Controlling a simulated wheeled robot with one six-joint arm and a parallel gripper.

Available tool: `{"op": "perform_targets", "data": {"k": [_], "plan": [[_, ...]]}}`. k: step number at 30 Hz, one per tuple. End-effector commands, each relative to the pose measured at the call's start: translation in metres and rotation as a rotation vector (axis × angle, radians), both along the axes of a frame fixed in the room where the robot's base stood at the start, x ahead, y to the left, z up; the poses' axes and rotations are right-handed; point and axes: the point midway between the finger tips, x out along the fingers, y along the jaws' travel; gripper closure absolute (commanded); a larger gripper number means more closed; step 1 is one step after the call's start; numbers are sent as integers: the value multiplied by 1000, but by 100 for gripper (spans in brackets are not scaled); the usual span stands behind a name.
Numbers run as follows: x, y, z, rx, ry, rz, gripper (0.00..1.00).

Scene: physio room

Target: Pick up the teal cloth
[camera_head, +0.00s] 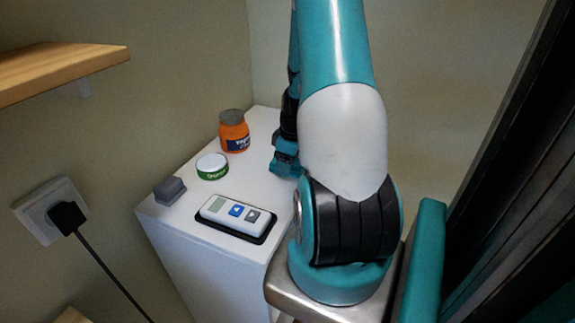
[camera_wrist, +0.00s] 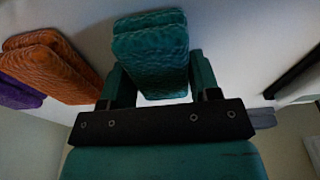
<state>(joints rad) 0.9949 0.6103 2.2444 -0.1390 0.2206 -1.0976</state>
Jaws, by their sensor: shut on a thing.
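The teal cloth (camera_wrist: 150,45) is a folded, textured stack in the wrist view, between the two fingers of my gripper (camera_wrist: 160,82). My gripper is shut on it, with a finger at each side of the cloth. In the head view my arm hides the cloth, and the fingertips cannot be made out there.
An orange cloth (camera_wrist: 50,65) and a purple cloth (camera_wrist: 18,92) lie left of the teal one. The white cabinet top (camera_head: 190,218) holds an orange jar (camera_head: 234,132), a green-and-white tin (camera_head: 212,167), a grey block (camera_head: 170,190) and a white device (camera_head: 238,213). A wooden shelf (camera_head: 60,66) juts out left.

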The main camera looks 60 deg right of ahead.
Motion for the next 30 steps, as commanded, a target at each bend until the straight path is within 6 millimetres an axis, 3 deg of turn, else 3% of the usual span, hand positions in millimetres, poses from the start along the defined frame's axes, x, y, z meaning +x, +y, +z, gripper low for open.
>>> {"op": "perform_targets", "data": {"k": [5, 11, 24, 30], "plan": [[0, 0, 4, -1, 0, 0, 67], [1, -1, 28, -5, -4, 0, 67], [0, -1, 140, -5, -4, -1, 67], [0, 0, 177, -4, -3, 0, 67]]}}
